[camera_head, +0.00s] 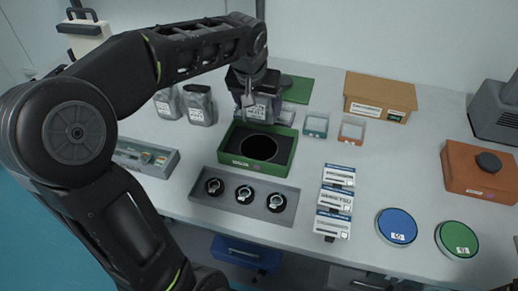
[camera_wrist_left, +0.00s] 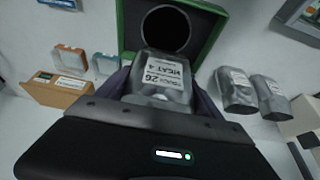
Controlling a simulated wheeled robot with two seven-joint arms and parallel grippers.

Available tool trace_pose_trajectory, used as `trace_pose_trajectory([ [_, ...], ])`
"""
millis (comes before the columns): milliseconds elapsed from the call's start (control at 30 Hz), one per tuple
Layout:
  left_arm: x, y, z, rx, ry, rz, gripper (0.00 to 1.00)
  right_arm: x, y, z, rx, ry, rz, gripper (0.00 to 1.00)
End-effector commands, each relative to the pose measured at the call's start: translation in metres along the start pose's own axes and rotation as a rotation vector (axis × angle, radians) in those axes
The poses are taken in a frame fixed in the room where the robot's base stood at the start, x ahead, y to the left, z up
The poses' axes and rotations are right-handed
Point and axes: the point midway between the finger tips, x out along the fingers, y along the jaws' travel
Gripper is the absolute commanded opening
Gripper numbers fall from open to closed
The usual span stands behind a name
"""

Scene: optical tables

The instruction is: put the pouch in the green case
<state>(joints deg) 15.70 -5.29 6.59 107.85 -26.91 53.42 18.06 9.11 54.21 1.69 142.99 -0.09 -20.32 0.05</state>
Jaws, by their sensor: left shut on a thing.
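The green case (camera_head: 233,159) is an open box on the table with a dark round recess in its floor. It also shows in the left wrist view (camera_wrist_left: 128,30), at the top. My left gripper (camera_head: 250,97) is shut on a grey pouch (camera_head: 262,110) with a white label, and holds it above the back part of the case. In the left wrist view the pouch (camera_wrist_left: 160,85) sits between the fingers, its far end close to the round recess. My right gripper is not in view.
Two more grey pouches (camera_head: 199,106) stand left of the case. A grey tray (camera_head: 283,217) with three round parts lies in front. Small clear boxes (camera_head: 316,125), a cardboard box (camera_head: 379,97) and labelled packets (camera_head: 335,201) are to the right.

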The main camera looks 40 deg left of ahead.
Motion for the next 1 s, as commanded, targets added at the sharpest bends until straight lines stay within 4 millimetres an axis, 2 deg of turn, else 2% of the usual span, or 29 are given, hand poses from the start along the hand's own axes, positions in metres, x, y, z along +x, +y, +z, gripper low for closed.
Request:
trace_pose_trajectory([
  [200,0.005,0.0,0.002,0.0,0.0,0.0,0.23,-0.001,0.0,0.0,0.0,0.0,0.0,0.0],
  [533,0.054,0.0,0.022,0.001,-0.001,-0.001,0.23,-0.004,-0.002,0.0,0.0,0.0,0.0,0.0],
  [867,0.058,0.001,0.023,0.001,0.002,0.0,0.23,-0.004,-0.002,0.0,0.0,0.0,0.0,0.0],
  [1000,0.068,0.001,0.028,0.0,-0.001,0.001,0.23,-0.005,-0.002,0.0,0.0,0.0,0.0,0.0],
])
